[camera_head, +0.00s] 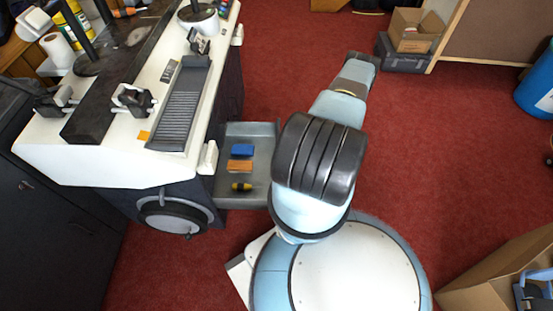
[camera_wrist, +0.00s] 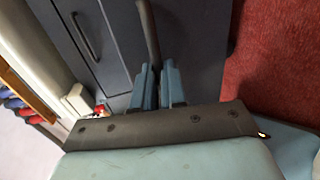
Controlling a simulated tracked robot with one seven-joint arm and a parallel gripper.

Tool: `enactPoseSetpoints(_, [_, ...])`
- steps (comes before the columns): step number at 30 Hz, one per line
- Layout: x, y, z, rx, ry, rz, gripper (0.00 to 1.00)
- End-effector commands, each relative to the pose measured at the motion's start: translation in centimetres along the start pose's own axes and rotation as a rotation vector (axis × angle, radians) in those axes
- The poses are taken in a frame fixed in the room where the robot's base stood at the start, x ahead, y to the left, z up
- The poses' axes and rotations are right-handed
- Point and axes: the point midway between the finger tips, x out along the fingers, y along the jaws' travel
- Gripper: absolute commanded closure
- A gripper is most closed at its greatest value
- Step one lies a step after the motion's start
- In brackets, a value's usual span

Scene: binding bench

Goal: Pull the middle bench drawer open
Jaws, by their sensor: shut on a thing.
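A grey bench drawer (camera_head: 262,135) stands pulled out from the right side of the white-topped bench (camera_head: 85,168). In the wrist view a dark drawer front (camera_wrist: 195,40) with a bar handle (camera_wrist: 148,28) fills the upper middle. My gripper (camera_wrist: 157,78) is shut on that handle, with a blue finger on each side of it. In the head view my arm hides the gripper, the handle and the drawer's right end. I cannot tell from the pictures which level this drawer is.
In the drawer lie a blue block (camera_head: 242,150), an orange block (camera_head: 240,166) and a yellow-and-black item (camera_head: 241,187). Another drawer handle (camera_wrist: 86,38) shows beside the held one. Red carpet (camera_head: 450,150) is clear to the right; a cardboard box (camera_head: 480,290) stands lower right.

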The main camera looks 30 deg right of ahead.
Motion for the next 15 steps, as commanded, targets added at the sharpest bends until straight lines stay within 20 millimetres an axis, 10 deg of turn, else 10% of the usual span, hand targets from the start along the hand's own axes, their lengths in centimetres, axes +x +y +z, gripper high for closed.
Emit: enactPoseSetpoints(15, [-2.3,-0.8,-0.3,0.004,0.003,-0.008,1.00])
